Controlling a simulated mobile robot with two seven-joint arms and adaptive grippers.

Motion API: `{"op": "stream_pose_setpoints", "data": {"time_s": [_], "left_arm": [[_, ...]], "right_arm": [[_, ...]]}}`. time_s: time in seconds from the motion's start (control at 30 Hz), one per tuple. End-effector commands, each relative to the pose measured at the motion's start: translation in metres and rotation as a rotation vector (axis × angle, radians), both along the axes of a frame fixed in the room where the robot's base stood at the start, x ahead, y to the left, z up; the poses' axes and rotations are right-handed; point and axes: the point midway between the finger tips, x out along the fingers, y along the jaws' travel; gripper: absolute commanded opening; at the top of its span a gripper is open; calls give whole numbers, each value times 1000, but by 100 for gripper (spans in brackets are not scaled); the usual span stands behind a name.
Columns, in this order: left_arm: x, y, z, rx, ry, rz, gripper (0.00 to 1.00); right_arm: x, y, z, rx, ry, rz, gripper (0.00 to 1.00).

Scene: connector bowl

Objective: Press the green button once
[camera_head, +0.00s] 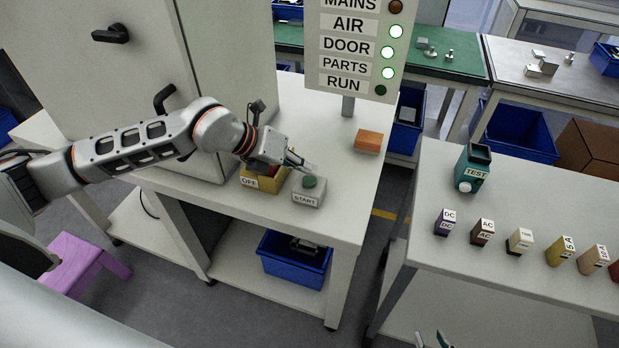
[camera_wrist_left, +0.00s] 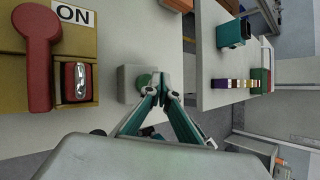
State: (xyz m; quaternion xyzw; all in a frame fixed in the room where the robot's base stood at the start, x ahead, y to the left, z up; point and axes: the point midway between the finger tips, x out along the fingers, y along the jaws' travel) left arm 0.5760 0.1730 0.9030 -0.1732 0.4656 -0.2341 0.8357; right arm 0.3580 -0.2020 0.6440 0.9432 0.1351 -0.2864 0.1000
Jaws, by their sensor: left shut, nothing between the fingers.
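The green button (camera_head: 310,182) sits on a grey box labelled START on the white bench at the left. My left gripper (camera_head: 309,168) is shut and empty, with its fingertips just above and behind the button. In the left wrist view the green button (camera_wrist_left: 145,82) shows partly behind the shut fingertips (camera_wrist_left: 162,78). I cannot tell whether they touch it. My right gripper (camera_head: 431,340) shows only as two separated fingertips at the bottom edge, open, far from the button.
A yellow switch box (camera_head: 263,180) with a red lever (camera_wrist_left: 37,50) stands beside the START box. An orange block (camera_head: 368,141) lies to the right. The sign panel (camera_head: 347,60) shows AIR, DOOR and PARTS lit, RUN dark. A second table (camera_head: 500,180) holds a teal tester and several small blocks.

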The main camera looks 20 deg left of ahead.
Motion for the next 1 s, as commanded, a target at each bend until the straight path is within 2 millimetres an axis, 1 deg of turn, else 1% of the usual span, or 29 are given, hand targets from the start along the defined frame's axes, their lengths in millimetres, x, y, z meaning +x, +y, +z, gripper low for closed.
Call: {"op": "stream_pose_setpoints", "data": {"time_s": [0.4, 0.6, 1.0], "left_arm": [[0, 0, 36, -1, -2, 0, 0], [0, 0, 50, 0, -1, 0, 0], [0, 0, 50, 0, 0, 0, 0]], "right_arm": [[5, 0, 28, 1, -15, -1, 29], [6, 0, 38, 1, -18, 0, 29], [5, 0, 35, 0, -16, 0, 29]]}}
